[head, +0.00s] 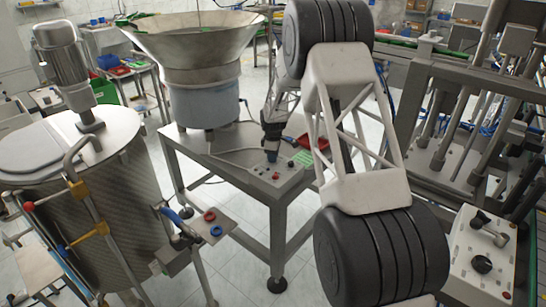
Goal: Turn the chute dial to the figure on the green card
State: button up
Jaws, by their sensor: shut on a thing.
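My gripper (272,157) points down at the small control panel on the grey feeder table (225,152). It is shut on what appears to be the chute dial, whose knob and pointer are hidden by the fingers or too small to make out. The green card (303,158) lies just right of the gripper, close to my arm. Its figure is too small to read from here.
The cap feeder's large metal bowl (190,40) stands on the same table, behind and left of the gripper. Small red buttons (276,176) sit beside it. A red tray (310,142) is behind the card. A steel tank (100,200) stands at left, a machine frame (470,90) at right.

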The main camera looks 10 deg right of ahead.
jog(key=m, duration=0.8)
jog(key=shift+m, duration=0.3)
jog(key=m, duration=1.2)
jog(key=shift+m, duration=0.3)
jog(key=m, duration=1.3)
